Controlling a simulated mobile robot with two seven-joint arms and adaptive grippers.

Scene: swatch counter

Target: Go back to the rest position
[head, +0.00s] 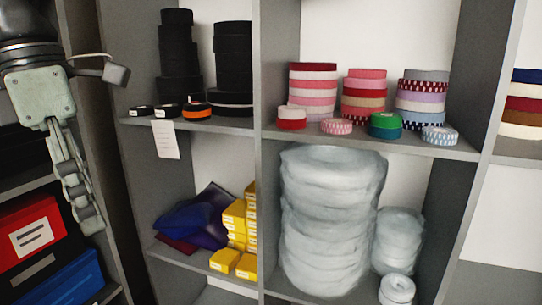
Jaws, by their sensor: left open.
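My left gripper (88,212) hangs down at the left edge of the head view, in front of the shelving. Its pale grey-green housing is at the top, and its jointed fingers point down and slightly right. It is seen side-on, with the fingers overlapping. It is open, and nothing shows between the fingers. My right gripper is out of the picture.
A grey shelf unit (222,126) fills the view. It holds black rolls (234,60), coloured ribbon rolls (313,90), yellow boxes (223,261) and large wrapped rolls (325,220). A red box (30,228) and a blue box (62,284) sit at the lower left, near my left gripper.

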